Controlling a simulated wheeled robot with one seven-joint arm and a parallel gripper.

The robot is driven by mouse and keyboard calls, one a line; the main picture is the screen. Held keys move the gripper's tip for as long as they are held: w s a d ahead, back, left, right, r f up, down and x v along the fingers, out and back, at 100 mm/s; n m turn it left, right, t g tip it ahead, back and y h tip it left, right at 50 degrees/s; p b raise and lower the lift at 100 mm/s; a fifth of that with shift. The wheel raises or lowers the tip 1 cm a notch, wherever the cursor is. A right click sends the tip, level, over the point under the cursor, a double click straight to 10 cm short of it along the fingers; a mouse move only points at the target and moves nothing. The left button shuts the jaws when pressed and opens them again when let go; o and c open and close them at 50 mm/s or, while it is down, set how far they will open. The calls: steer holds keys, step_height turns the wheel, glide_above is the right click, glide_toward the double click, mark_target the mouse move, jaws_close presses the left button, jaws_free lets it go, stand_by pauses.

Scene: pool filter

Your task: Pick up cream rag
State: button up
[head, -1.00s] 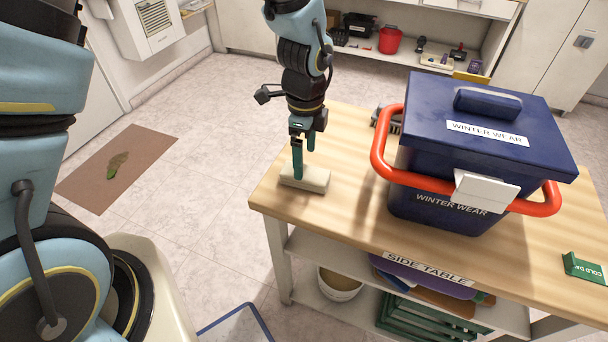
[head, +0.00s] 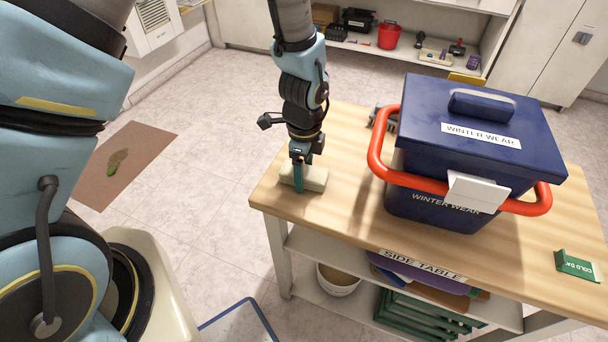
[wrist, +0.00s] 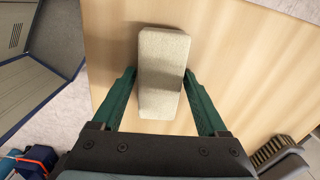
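The cream rag (head: 312,177) is a pale folded block lying flat on the left end of the wooden side table. It also shows in the wrist view (wrist: 163,75), upright in the picture between the two green fingers. My gripper (head: 298,188) points down at the rag, with its fingers low around it. In the wrist view my gripper (wrist: 160,95) is open, one finger on each side of the rag. A narrow gap shows between the rag and the fingers, mainly lower down; whether the tips touch it is hard to tell.
A blue lidded box (head: 440,205) with a red handle stands to the right on the side table (head: 350,215). A dark brush (wrist: 280,155) lies near it. A small green sign (head: 577,265) is at the table's right. The table's left edge is close to the rag.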

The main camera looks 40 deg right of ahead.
steer(key=c, duration=1)
steer(key=shift+c, duration=0.2)
step_height(320, 180, up, 10)
steer(key=shift+r+b, duration=0.1)
steer(key=shift+b, duration=0.95)
